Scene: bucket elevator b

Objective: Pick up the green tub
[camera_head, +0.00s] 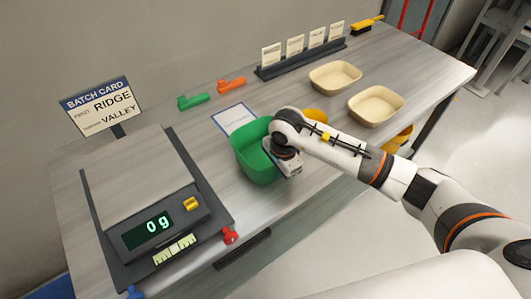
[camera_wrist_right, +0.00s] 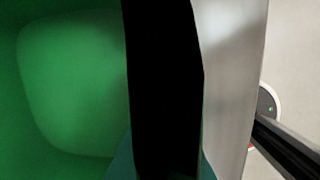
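The green tub (camera_head: 250,158) stands upright on the table, right of the scale, in the head view. My right gripper (camera_head: 289,166) is at the tub's right wall and rim, and the arm hides part of that side. In the right wrist view the tub's green inside (camera_wrist_right: 70,85) fills the left, with a dark vertical band beside it. The fingertips are not clear, so I cannot tell whether they are shut on the wall. My left gripper is not in view.
A scale (camera_head: 160,236) reading 0 g stands at left, by the batch card (camera_head: 100,106). Two cream trays (camera_head: 335,76) (camera_head: 376,106) stand at right. A yellow tub (camera_head: 315,116) is partly behind my arm. Green (camera_head: 194,100) and orange (camera_head: 232,85) scoops lie at the back.

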